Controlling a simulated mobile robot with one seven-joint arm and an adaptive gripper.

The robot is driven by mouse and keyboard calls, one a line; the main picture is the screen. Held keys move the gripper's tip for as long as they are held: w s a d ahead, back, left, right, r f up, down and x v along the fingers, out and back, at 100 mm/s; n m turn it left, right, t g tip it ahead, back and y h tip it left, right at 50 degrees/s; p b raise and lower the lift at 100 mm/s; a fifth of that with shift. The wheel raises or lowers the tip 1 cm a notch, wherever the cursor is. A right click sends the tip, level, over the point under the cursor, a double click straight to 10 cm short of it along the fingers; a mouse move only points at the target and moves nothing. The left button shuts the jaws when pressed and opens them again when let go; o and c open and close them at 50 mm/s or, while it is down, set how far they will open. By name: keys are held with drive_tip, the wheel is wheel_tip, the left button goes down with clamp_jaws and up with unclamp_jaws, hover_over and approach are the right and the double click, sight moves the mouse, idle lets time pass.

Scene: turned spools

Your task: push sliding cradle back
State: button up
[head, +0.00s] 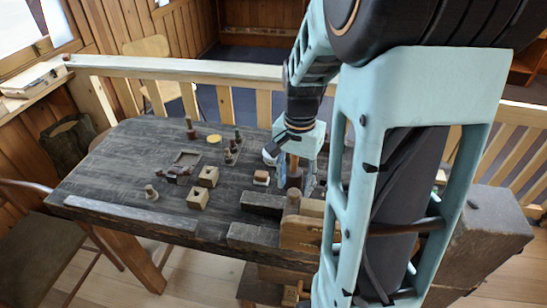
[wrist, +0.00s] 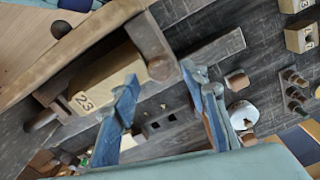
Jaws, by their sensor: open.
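My gripper (head: 292,165) is over the right part of the dark bench in the head view. In the wrist view its two blue fingers (wrist: 160,74) are apart, with nothing seen held between them. A pale wooden block marked 23 (wrist: 92,88) lies between dark brown end pieces, close to the fingertips. One brown end piece (wrist: 150,42) stands near the right end of the block. I cannot tell for sure which of these parts is the sliding cradle, nor whether a finger touches it. In the head view my arm hides much of this fixture.
The bench (head: 120,165) also carries a shallow tray (head: 187,158), pale blocks with holes (head: 197,199), a yellow disc (head: 214,139) and a rack of pegs (wrist: 294,84). A white round thing (wrist: 242,112) is right of the fingers. The bench's left part is mostly clear.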

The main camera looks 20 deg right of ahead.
drive_tip(key=shift+f, duration=1.15)
clamp_jaws()
